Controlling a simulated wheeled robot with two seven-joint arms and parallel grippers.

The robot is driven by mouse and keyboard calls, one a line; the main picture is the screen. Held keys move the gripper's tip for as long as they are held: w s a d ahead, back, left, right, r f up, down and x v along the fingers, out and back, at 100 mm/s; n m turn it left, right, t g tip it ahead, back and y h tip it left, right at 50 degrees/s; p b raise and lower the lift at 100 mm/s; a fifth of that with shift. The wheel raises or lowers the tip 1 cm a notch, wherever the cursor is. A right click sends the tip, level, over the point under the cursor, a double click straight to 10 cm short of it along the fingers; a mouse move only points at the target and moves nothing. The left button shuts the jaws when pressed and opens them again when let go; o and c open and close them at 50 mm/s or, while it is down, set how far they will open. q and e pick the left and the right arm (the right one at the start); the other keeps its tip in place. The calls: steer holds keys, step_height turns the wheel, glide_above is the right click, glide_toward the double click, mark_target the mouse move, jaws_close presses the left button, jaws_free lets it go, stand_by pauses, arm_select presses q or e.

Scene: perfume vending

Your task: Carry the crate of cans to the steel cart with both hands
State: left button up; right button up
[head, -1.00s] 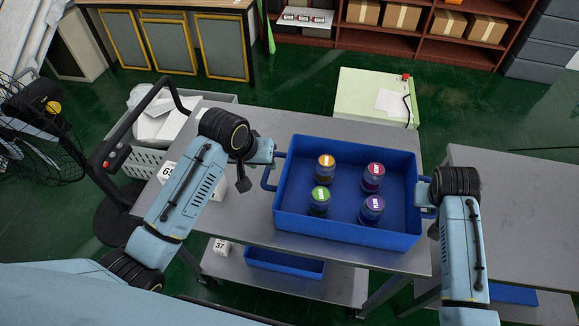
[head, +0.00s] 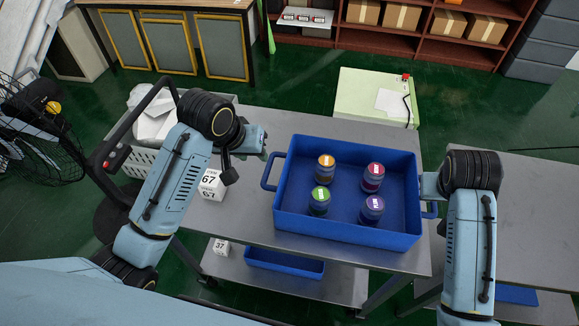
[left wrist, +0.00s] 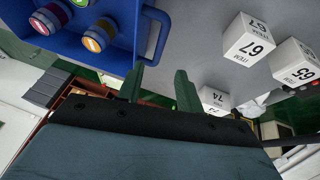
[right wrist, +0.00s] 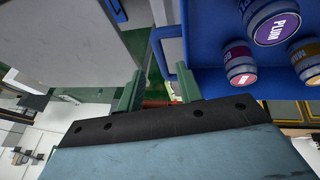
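The blue crate (head: 350,235) rests level on the top of the steel cart (head: 245,215). Several cans with coloured lids, such as the orange-lidded can (head: 325,168), stand upright inside it. My left gripper (head: 262,140) is open and empty, up and left of the crate's left handle (head: 267,173). In the left wrist view, its spread fingers (left wrist: 160,88) are apart from that handle (left wrist: 158,35). My right gripper (head: 430,187) is beside the crate's right handle (head: 431,210). In the right wrist view, its fingers (right wrist: 159,88) are spread, with the handle (right wrist: 162,50) just beyond and between them.
White numbered boxes, one marked 67 (head: 211,185), stand on the cart left of the crate. A black push handle (head: 110,150) rises at the cart's left end. Another steel table (head: 535,190) is at the right. A pale green cabinet (head: 360,90) stands behind.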

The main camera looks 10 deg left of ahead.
steer(key=shift+v, duration=1.7)
